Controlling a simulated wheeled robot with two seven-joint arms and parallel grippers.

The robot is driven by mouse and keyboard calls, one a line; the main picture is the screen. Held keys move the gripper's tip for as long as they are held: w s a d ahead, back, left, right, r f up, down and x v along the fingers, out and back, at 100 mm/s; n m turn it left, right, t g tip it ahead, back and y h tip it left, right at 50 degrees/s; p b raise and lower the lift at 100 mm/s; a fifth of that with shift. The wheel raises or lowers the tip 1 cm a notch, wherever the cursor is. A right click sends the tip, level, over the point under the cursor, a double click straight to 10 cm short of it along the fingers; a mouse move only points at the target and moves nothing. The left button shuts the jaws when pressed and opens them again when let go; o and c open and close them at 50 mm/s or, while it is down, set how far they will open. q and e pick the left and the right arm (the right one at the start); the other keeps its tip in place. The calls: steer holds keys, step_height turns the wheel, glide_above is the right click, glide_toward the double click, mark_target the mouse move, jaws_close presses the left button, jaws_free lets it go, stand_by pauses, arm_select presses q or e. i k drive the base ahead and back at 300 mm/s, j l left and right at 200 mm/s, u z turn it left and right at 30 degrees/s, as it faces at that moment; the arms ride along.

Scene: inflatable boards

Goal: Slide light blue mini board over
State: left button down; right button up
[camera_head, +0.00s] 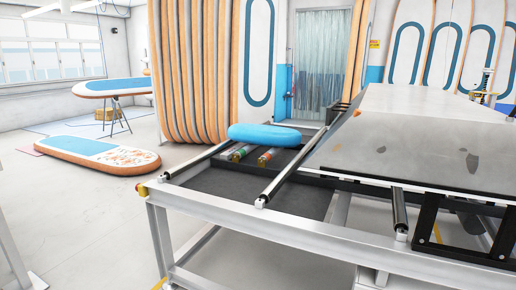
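The light blue mini board (265,135) is a small, rounded, puffy board. It lies at the far end of the roller frame (268,229), across the rails near the grey-topped table. No gripper shows in the camera_head view, so neither my left nor my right gripper can be placed relative to the board.
A sloped grey work surface (408,140) fills the right side. Long metal rollers (290,165) cross the frame, with several small cylinders (243,152) lying below the board. A large orange-edged board (97,153) lies on the floor at left; open floor lies in front of it.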

mark_target(257, 134)
steer(key=i+j+u, duration=0.4)
steer(key=i, duration=0.25)
steer(key=i+u, duration=0.45)
steer(key=i, duration=0.15)
steer(key=i+u, duration=0.4)
steer(key=i, duration=0.3)
steer(key=i+j+u, duration=0.15)
steer(key=i+u, duration=0.25)
steer(key=i, duration=0.5)
steer(key=i+l+u, duration=0.1)
steer(key=i+u, duration=0.25)
steer(key=i, duration=0.55)
steer(key=i+l+z, duration=0.2)
steer(key=i+z, duration=0.6)
steer(key=i, duration=0.2)
steer(key=i+z, duration=0.4)
steer(key=i+j+z, duration=0.4)
steer(key=i, duration=0.15)
steer(key=i+l+z, duration=0.15)
steer(key=i+z, duration=0.45)
steer(key=z, duration=0.2)
steer(key=i+z, duration=0.4)
steer(key=i+j+z, duration=0.15)
steer(key=z, duration=0.25)
steer(key=i+j+z, duration=0.4)
steer(key=k+l, duration=0.05)
steer(key=l, duration=0.05)
